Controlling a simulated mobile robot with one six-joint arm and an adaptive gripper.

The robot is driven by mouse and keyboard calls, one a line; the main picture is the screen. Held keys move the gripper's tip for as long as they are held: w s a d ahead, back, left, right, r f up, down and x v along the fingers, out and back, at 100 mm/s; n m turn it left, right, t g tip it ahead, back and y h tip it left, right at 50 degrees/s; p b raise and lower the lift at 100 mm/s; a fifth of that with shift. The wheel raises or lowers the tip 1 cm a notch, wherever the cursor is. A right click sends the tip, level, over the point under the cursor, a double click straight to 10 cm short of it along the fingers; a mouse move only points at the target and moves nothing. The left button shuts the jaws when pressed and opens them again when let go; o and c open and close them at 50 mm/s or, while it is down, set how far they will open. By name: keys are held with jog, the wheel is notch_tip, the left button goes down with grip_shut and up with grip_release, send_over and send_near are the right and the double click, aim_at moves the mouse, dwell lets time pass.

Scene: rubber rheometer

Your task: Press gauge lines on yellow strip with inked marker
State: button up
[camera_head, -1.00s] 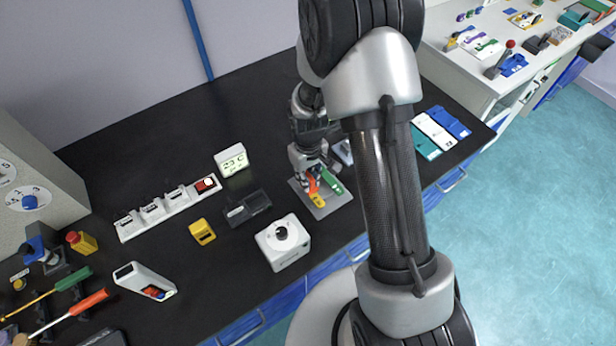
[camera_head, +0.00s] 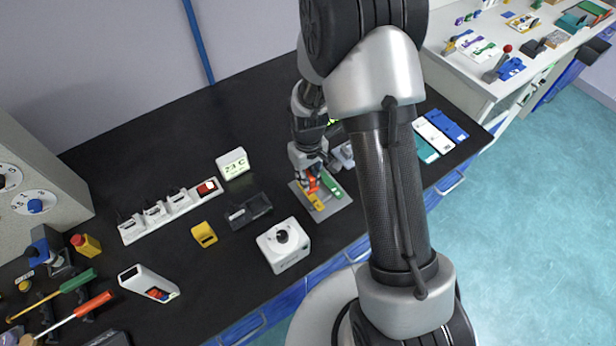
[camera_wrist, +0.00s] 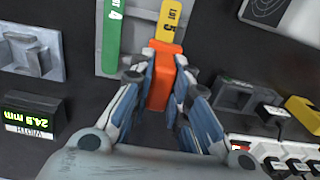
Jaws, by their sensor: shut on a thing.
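My gripper (camera_head: 308,176) is shut on an orange marker (camera_wrist: 158,85), with its fingers on either side of it. The yellow strip (camera_head: 316,203) lies on a grey plate (camera_head: 333,207). In the wrist view the yellow strip (camera_wrist: 171,22) reads "LOT 5", and the marker's front end is over its near part. Whether the marker touches the strip I cannot tell. The marker hides the strip's near part in the wrist view. A green strip (camera_wrist: 112,38) marked "LOT 4" lies to the left of the yellow one on the plate.
A display (camera_wrist: 30,115) reading 24.9 mm stands to the left in the wrist view, near a grey block (camera_wrist: 32,55). A dark tray (camera_head: 248,210), a white box with a knob (camera_head: 284,246) and a power strip (camera_head: 168,207) are left of the plate in the head view.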

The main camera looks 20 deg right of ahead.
jog(key=shift+r+p, duration=1.35)
jog(key=shift+r, duration=0.85)
